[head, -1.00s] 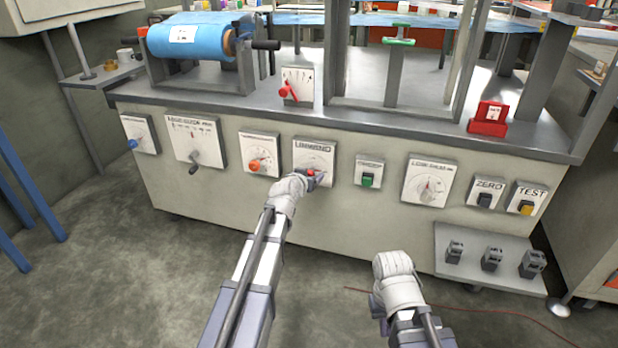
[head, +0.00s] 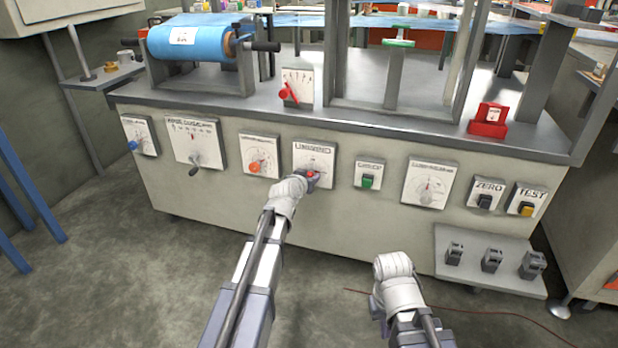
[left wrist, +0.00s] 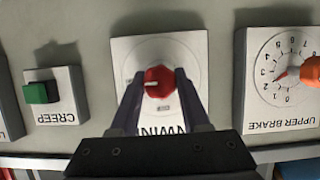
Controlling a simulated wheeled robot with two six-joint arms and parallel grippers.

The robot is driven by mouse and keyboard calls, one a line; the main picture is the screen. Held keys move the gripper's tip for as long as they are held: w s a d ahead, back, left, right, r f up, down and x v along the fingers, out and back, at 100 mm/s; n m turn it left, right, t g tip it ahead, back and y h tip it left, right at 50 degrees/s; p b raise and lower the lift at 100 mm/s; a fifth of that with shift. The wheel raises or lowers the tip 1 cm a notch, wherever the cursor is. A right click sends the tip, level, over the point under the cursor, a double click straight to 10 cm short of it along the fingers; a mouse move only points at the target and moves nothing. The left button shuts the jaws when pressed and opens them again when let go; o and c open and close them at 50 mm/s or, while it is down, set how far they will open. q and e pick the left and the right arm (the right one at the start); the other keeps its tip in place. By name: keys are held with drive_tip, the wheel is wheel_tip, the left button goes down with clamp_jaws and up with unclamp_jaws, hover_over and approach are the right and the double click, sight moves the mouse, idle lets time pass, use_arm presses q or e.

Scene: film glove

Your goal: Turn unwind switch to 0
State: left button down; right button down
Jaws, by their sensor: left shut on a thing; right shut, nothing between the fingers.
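The unwind switch is a red knob (left wrist: 158,82) on a white plate labelled UNWIND (head: 314,154) on the machine's front panel. My left gripper (head: 312,180) is at the plate, and in the left wrist view its two fingers (left wrist: 159,95) are closed on either side of the red knob. A white mark on the knob points to the left in that upside-down view. The plate's small scale marks are too blurred to read. My right gripper (head: 393,268) is low in front of the machine, away from the panel; its fingertips are hidden behind the white wrist.
The orange upper brake knob (head: 257,168) is left of the unwind plate, and the green creep button (head: 367,181) is right of it. ZERO (head: 485,193) and TEST (head: 525,200) buttons are further right. A shelf with small grey clamps (head: 492,260) juts out low at right.

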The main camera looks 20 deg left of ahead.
use_arm(q)
drive_tip(key=n+h+b, duration=0.1)
drive_tip(key=n+h, duration=0.1)
drive_tip(key=shift+a+f+n, duration=0.1)
drive_tip(key=shift+f+n, duration=0.05)
drive_tip(key=shift+n, duration=0.25)
drive_tip(key=n+h+b, duration=0.1)
drive_tip(key=n+h, duration=0.1)
drive_tip(key=n, duration=0.1)
drive_tip(key=shift+f+b, duration=0.1)
drive_tip(key=shift+b, duration=0.3)
drive_tip(key=n+t+h+b, duration=0.1)
drive_tip(key=n+h+b, duration=0.1)
drive_tip(key=n+b, duration=0.1)
drive_tip(key=shift+a+f+n, duration=0.1)
drive_tip(key=shift+f+n, duration=0.05)
drive_tip(key=shift+n, duration=0.45)
drive_tip(key=shift+n+t+h+b, duration=0.6)
drive_tip(key=shift+n+t+b, duration=0.2)
drive_tip(key=shift+n+b, duration=0.75)
drive_tip(key=shift+r+n, duration=0.2)
drive_tip(key=shift+n, duration=0.05)
drive_tip(key=shift+c, duration=1.9)
unclamp_jaws()
